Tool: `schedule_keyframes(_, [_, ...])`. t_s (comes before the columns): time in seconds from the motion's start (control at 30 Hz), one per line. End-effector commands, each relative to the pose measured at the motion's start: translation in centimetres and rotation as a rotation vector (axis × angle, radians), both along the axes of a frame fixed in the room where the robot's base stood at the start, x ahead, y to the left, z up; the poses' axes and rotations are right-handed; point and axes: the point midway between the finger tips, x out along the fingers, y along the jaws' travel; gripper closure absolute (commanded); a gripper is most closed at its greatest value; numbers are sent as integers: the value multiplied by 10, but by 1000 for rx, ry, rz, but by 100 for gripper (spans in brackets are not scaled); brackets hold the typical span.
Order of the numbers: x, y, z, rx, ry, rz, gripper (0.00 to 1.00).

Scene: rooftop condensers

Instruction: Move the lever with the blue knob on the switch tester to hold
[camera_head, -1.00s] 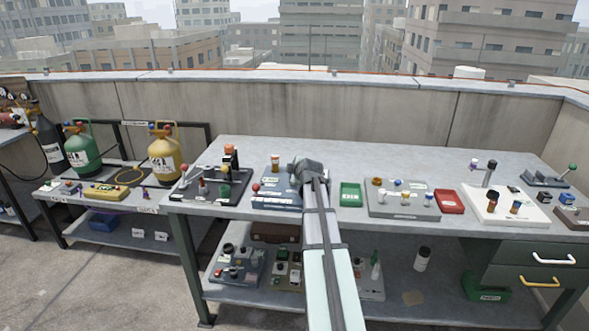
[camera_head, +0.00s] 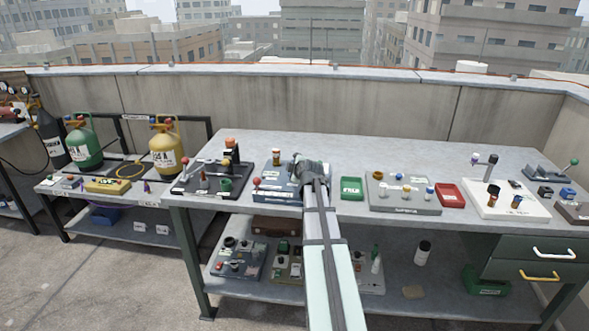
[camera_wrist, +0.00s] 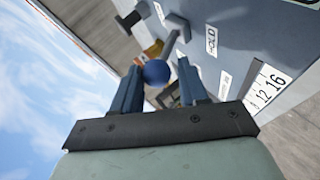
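The switch tester (camera_head: 277,192) is a blue-grey box on the bench, partly hidden behind my arm in the head view. Its panel (camera_wrist: 240,30) fills the upper right of the wrist view, with a white HOLD label (camera_wrist: 211,40). The blue knob (camera_wrist: 156,71) sits at the end of a grey lever (camera_wrist: 170,43). My gripper (camera_wrist: 159,68) is open, with its two fingers on either side of the knob and visible gaps between. In the head view my gripper (camera_head: 313,170) is over the tester's right side, and the blue knob is hidden there.
A red-knobbed lever (camera_head: 256,183) stands on the tester's left. A dark lever panel (camera_head: 210,185) stands further left. A green tray (camera_head: 352,188), a grey panel (camera_head: 404,205) and a red tray (camera_head: 450,195) stand to the right.

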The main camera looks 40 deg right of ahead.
Motion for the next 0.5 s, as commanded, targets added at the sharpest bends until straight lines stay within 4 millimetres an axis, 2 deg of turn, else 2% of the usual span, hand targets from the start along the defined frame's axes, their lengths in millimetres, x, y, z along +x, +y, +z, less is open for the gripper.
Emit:
schedule_keyframes(0.03, [-1, 1, -3, 3, 6, 1, 58])
schedule_keyframes(0.23, [0, 1, -1, 2, 3, 1, 41])
schedule_keyframes(0.5, [-2, 1, 1, 0, 0, 0, 41])
